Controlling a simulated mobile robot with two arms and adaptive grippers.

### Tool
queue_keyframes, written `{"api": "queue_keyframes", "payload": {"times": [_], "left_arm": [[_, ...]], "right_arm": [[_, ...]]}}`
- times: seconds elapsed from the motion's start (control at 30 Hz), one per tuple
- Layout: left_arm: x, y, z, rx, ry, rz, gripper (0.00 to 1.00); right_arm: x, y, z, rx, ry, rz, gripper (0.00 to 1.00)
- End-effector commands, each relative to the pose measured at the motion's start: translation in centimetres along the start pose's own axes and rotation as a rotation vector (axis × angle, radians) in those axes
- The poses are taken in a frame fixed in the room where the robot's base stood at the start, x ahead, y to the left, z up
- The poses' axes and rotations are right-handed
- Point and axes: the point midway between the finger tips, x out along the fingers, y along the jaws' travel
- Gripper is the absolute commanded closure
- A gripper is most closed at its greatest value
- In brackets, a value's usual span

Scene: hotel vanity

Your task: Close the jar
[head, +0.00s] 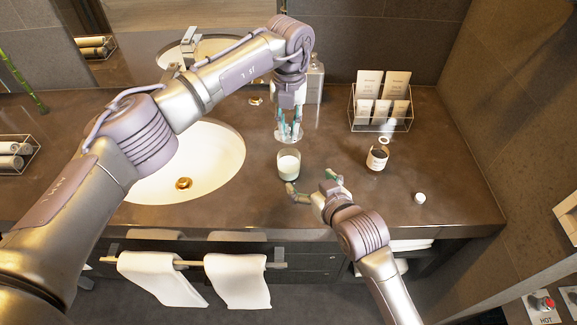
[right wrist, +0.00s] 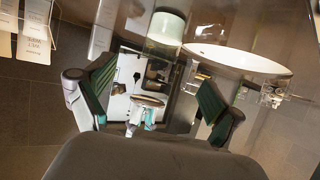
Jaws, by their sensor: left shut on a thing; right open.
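The jar (head: 288,168) is a clear glass with white contents, upright on the counter at the sink's right side. Its white part also shows at the top of the right wrist view (right wrist: 167,27), which looks inverted. My left gripper (head: 290,126) is higher and behind the jar, fingers pointing down, shut on what looks like a clear, round lid (head: 289,138). The lid appears apart from the jar. My right gripper (head: 311,183) is open and empty, close in front and right of the jar; I cannot tell whether a finger touches the glass.
A dark labelled cup (head: 377,160), a small white ring (head: 384,140) and a small white cap (head: 420,198) stand to the right. A wire rack of cards (head: 379,126) is behind them. The sink (head: 215,155) is left. A bottle (head: 315,82) stands behind my left gripper.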

Motion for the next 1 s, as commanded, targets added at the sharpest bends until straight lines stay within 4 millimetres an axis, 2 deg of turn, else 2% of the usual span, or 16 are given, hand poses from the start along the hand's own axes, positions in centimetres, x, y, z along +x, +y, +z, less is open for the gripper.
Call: {"api": "queue_keyframes", "payload": {"times": [0.13,0.43,0.57,1.0], "left_arm": [[0.0,0.0,0.0,0.002,0.0,0.0,1.0],[0.0,0.0,0.0,0.003,0.0,-0.001,1.0],[0.0,0.0,0.0,0.004,0.001,-0.001,1.0],[0.0,0.0,0.0,0.004,0.0,-0.001,1.0]], "right_arm": [[0.7,-0.4,-1.0,-0.008,0.036,-0.01,0.07],[0.8,-0.3,-1.0,-0.007,0.035,-0.009,0.07],[1.7,-0.3,-1.0,-0.006,0.035,-0.009,0.07],[9.6,-0.4,-1.3,-0.007,0.034,-0.01,0.07]]}}
